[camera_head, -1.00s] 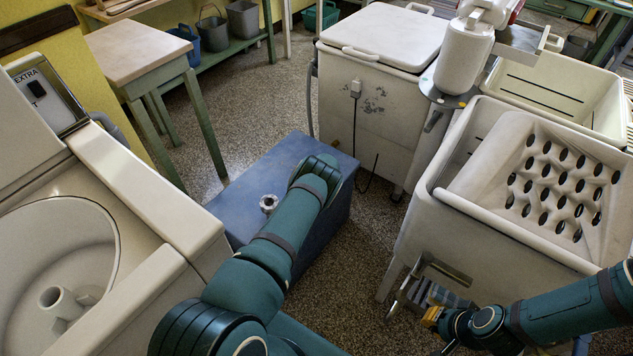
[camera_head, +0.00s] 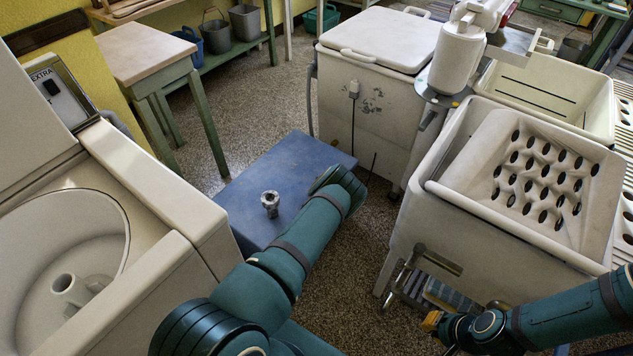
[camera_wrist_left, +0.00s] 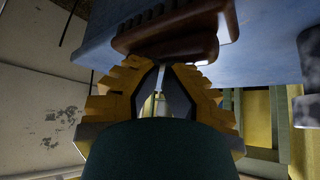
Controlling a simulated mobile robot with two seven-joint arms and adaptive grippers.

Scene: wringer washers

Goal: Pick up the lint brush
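A brown, rounded object (camera_wrist_left: 170,32), perhaps the lint brush, shows at the top of the left wrist view against a blue surface. My left gripper (camera_wrist_left: 163,72) has its yellow fingers converging right at this brown object. Whether they grip it or only touch it cannot be told. In the head view my left arm reaches over the blue box (camera_head: 270,172), and its hand hides the box's right end. No brush shows in the head view. My right gripper (camera_head: 432,321) is low at the right, beside the white tub's lower frame; its finger opening is unclear.
A metal fitting (camera_head: 270,203) stands on the blue box. A washer with an open tub (camera_head: 200,215) is at left. A lidded white washer (camera_head: 375,110) stands behind the box. A white tub with a perforated board (camera_head: 500,235) is at right. Speckled floor lies between.

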